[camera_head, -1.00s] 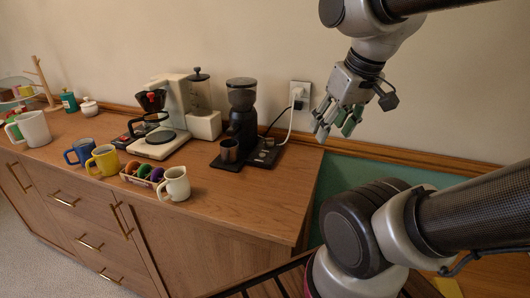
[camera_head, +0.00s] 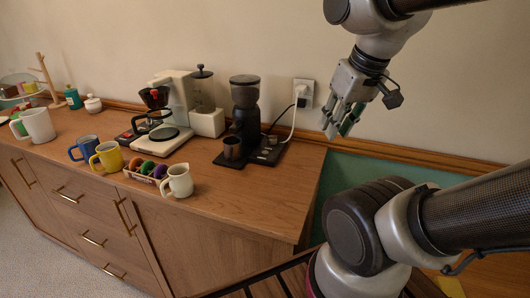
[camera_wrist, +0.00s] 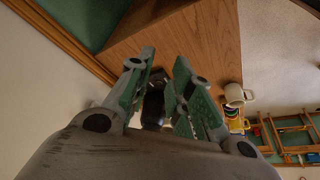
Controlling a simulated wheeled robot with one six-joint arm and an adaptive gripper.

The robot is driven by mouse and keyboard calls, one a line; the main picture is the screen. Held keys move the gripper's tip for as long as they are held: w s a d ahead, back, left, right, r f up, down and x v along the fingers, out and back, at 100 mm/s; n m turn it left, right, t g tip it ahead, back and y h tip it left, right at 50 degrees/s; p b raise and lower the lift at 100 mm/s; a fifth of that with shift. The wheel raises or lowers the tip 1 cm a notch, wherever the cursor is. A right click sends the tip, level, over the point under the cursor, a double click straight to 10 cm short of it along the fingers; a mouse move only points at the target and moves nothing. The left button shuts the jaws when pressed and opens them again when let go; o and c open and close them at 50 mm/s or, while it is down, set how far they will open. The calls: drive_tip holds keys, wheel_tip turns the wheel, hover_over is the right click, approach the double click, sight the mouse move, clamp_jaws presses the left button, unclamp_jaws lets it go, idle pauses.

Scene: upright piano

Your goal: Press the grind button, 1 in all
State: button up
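The black coffee grinder (camera_head: 244,112) stands upright near the right end of the wooden sideboard (camera_head: 235,205). A dark cup (camera_head: 232,149) stands at its front. Its flat black base (camera_head: 266,156) reaches to the right and carries small controls (camera_head: 271,141); which one is the grind button is too small to tell. My gripper (camera_head: 338,122) hangs in the air to the right of the grinder, apart from it and empty. In the wrist view its green-padded fingers (camera_wrist: 163,60) are apart, with a dark object, seemingly the grinder (camera_wrist: 154,103), seen between them.
A coffee maker (camera_head: 172,112) stands left of the grinder. A cream jug (camera_head: 178,182), yellow mug (camera_head: 108,158), blue mug (camera_head: 85,148) and a small tray of coloured rounds (camera_head: 138,176) line the front. A wall outlet (camera_head: 304,92) with cords is behind the grinder.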

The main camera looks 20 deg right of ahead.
clamp_jaws()
idle(1.1)
